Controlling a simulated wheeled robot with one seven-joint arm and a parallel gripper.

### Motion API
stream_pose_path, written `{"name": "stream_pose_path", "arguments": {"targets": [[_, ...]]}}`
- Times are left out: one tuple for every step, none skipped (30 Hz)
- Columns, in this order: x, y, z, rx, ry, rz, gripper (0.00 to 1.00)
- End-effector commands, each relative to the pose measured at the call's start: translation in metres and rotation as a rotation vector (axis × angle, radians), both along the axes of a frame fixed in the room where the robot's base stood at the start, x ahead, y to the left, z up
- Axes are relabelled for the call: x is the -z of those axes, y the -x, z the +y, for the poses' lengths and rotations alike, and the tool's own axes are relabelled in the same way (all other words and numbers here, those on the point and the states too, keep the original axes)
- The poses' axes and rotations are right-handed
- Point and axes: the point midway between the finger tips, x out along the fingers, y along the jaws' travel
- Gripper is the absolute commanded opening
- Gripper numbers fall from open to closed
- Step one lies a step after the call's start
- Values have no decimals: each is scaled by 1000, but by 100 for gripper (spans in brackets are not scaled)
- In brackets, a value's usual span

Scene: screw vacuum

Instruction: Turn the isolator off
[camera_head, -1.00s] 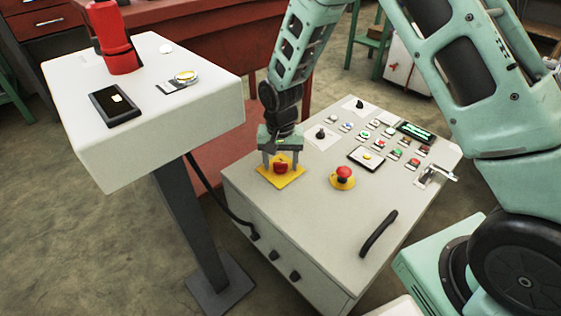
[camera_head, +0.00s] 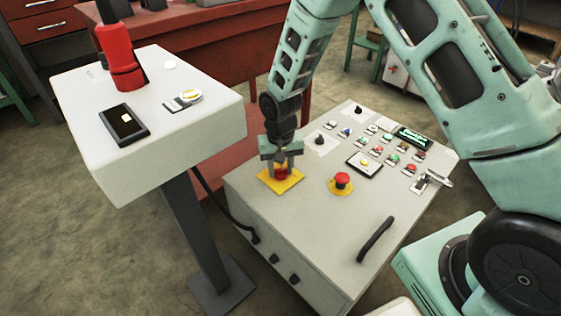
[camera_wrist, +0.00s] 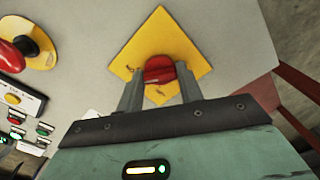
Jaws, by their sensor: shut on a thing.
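The isolator is a red rotary knob (camera_head: 281,173) on a yellow square plate (camera_head: 267,182), at the left corner of the grey control panel. It also shows in the wrist view as a red knob (camera_wrist: 159,70) on the yellow plate (camera_wrist: 150,30). My gripper (camera_head: 281,168) points down over the knob, its fingers on either side of it. In the wrist view my gripper (camera_wrist: 160,82) is shut on the knob, a finger at each side. The fingers partly hide the knob, and its exact setting cannot be read.
A red mushroom button (camera_head: 342,179) on a yellow base sits right of the isolator. Small buttons, black knobs and a green display (camera_head: 413,138) fill the panel's far side. A black handle (camera_head: 377,236) rises at the front. A white pedestal box (camera_head: 190,135) stands close on the left.

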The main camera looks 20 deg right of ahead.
Motion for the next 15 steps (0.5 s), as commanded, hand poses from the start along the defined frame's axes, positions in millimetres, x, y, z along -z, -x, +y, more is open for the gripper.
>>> {"name": "stream_pose_path", "arguments": {"targets": [[-5, 1, 0, -43, 1, 3, 14], [-5, 1, 0, -69, 0, 3, 14], [-5, 1, 0, -107, 0, 3, 14], [-5, 1, 0, -137, 1, 3, 14], [-5, 1, 0, -166, 0, 2, 14], [-5, 0, 0, -203, 0, 3, 14], [-5, 0, 0, -231, 0, 3, 14], [-5, 0, 0, -261, 0, 2, 14], [-5, 0, 0, -299, 0, 2, 14], [-5, 0, 0, -327, -1, 2, 14], [-5, 0, 0, -356, -1, 2, 14], [-5, 1, 0, -394, 0, 3, 14], [-5, 1, 0, -422, 0, 3, 14], [-5, 1, 0, -451, 0, 3, 14], [-5, 0, 0, -490, 0, 2, 14]]}}
